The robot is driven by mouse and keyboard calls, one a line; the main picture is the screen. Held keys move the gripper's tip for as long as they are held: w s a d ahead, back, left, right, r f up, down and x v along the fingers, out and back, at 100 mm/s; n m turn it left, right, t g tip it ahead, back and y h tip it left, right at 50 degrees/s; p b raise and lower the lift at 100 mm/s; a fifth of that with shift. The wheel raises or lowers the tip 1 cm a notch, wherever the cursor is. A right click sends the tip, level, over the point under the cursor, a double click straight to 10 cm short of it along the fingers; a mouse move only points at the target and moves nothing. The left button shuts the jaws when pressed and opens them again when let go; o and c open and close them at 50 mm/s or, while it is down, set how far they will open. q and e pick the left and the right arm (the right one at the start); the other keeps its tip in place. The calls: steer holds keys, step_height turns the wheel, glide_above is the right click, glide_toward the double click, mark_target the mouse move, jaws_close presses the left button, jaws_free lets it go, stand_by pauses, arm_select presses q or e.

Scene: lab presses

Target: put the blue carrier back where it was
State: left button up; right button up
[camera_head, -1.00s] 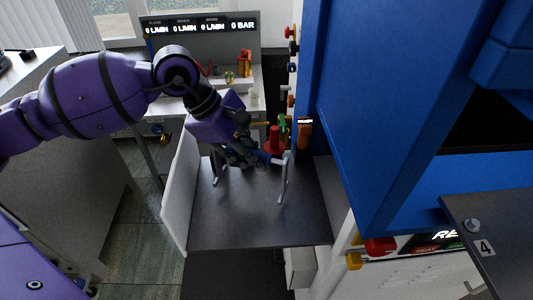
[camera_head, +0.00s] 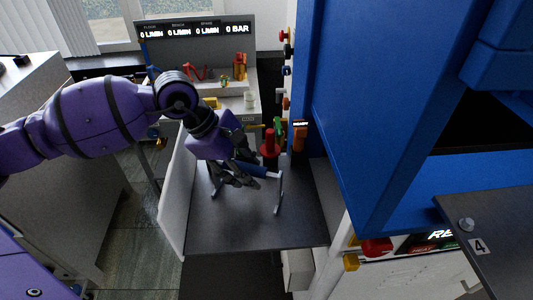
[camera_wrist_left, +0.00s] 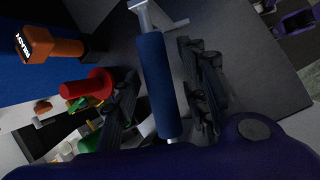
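The blue carrier (camera_head: 256,170) has a blue round handle between light grey end frames and stands on a dark grey shelf (camera_head: 245,232). My left gripper (camera_head: 234,182) is down over the handle and hides part of it and of the frame. In the left wrist view, the handle (camera_wrist_left: 157,84) runs between the gripper's spread dark fingers (camera_wrist_left: 160,68), with gaps visible on both sides. The fingers look open around it. My right gripper is not in view.
A white panel (camera_head: 173,195) borders the shelf on the left. A red knob (camera_head: 269,146) and an orange block marked READY (camera_head: 299,136) stand behind the carrier. A large blue press housing (camera_head: 385,110) closes off the right. The shelf's front is clear.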

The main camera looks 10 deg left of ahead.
arm_select(q)
steer(key=shift+a+r, duration=0.15)
steer(key=shift+r, duration=0.25)
steer(key=v, duration=1.1)
steer(key=shift+r, duration=0.2)
steer(key=shift+s+a, duration=0.1)
steer(key=shift+s, duration=0.05)
